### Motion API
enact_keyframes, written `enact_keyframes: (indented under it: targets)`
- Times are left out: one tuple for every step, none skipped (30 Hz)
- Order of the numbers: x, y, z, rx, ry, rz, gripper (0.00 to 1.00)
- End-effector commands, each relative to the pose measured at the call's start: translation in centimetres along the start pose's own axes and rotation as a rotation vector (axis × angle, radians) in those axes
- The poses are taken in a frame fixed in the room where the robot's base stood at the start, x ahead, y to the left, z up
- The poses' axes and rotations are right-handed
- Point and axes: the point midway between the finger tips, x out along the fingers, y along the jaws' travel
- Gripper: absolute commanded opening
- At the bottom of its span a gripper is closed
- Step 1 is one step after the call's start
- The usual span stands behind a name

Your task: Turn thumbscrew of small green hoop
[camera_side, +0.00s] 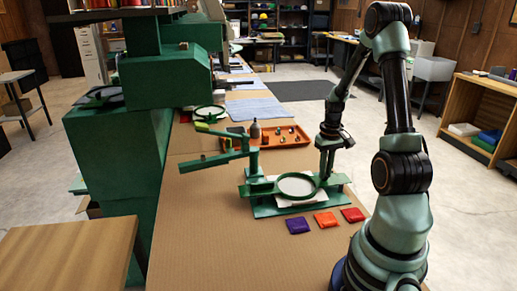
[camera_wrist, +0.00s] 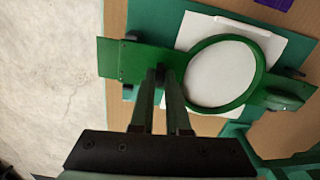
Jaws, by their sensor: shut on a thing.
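The small green hoop (camera_side: 297,199) lies flat on its green stand (camera_side: 262,211), with white cloth inside and under it. In the wrist view, the hoop (camera_wrist: 254,97) is right of the fingers. My gripper (camera_side: 325,172) is at the hoop's right side in the side view, pointing down. In the wrist view, my gripper (camera_wrist: 163,76) has its two fingertips close together at the hoop's bracket, shut on the small dark thumbscrew (camera_wrist: 160,70). The fingers partly hide the thumbscrew, so its turn angle cannot be read.
Purple (camera_side: 298,226), orange (camera_side: 326,219) and red (camera_side: 352,214) packets lie in front of the stand. An orange tray (camera_side: 283,138) with small items and a dark bottle (camera_side: 255,130) stand behind.

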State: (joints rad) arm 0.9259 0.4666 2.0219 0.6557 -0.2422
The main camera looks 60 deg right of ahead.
Motion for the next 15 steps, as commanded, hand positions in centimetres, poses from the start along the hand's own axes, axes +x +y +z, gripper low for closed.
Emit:
enact_keyframes:
  targets:
    - [-0.02,0.02,-0.02,0.044,0.001,0.0,0.0]
    - [-0.02,0.02,-0.02,0.073,0.001,0.0,0.0]
    - [-0.02,0.02,-0.02,0.111,0.001,0.0,0.0]
    - [-0.02,0.02,-0.02,0.139,0.001,0.0,0.0]
    - [-0.02,0.02,-0.02,0.168,0.001,0.0,0.0]
    - [-0.02,0.02,-0.02,0.206,0.001,0.0,0.0]
    - [-0.02,0.02,-0.02,0.234,0.001,0.0,0.0]
    - [-0.02,0.02,-0.02,0.263,0.001,0.0,0.0]
    - [-0.02,0.02,-0.02,0.3,0.001,0.0,0.0]
    - [-0.02,0.02,-0.02,0.329,0.001,0.0,0.0]
    - [-0.01,0.02,-0.02,0.357,0.001,0.0,0.0]
    - [-0.01,0.01,-0.02,0.395,0.001,0.0,0.0]
    - [-0.01,0.01,-0.02,0.424,0.001,0.0,0.0]
    - [-0.01,0.01,-0.02,0.452,0.001,0.0,0.0]
    - [-0.01,0.01,-0.02,0.49,0.001,0.0,0.0]
